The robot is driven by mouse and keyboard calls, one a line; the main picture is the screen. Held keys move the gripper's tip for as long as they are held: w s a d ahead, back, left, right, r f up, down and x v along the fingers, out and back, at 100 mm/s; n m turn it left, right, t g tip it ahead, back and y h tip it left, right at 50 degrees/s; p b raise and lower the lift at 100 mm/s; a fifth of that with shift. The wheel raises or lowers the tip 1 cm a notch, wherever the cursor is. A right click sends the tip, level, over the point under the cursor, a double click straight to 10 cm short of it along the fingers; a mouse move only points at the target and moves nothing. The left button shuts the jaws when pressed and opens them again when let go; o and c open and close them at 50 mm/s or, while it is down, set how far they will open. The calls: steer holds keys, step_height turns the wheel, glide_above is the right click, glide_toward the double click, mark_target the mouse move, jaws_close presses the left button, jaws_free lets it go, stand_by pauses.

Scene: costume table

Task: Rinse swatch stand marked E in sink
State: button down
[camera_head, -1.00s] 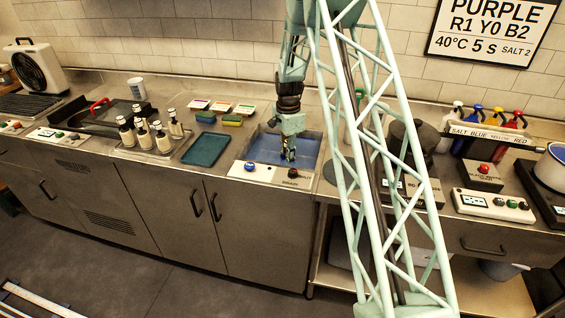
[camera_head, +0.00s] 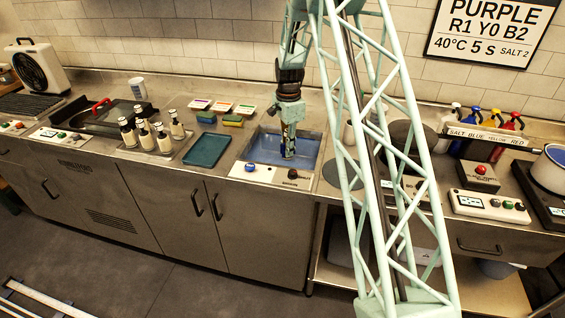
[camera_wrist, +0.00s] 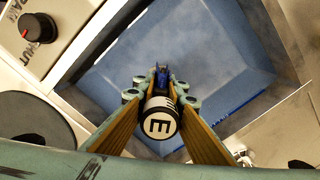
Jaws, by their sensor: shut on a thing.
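My gripper (camera_wrist: 163,122) is shut on the swatch stand marked E (camera_wrist: 160,124), whose white round top with a black E faces the wrist camera. A dark blue part of it shows beyond the fingers in the wrist view. In the head view my gripper (camera_head: 289,148) points down over the sink (camera_head: 264,147), with its tip inside the basin outline. The sink has a blue basin, which also fills the middle of the wrist view (camera_wrist: 215,65). I cannot tell whether the stand touches the water or the basin floor.
A panel with a blue knob (camera_head: 250,167) and a dark knob lies along the sink's front. A teal tray (camera_head: 207,150) and several bottles on a tray stand to the left. A dark round pot (camera_head: 402,135) and a red-button box (camera_head: 480,172) stand to the right.

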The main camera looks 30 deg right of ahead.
steer(key=shift+r+p, duration=1.45)
steer(key=shift+r, duration=2.1)
steer(key=shift+a, duration=0.1)
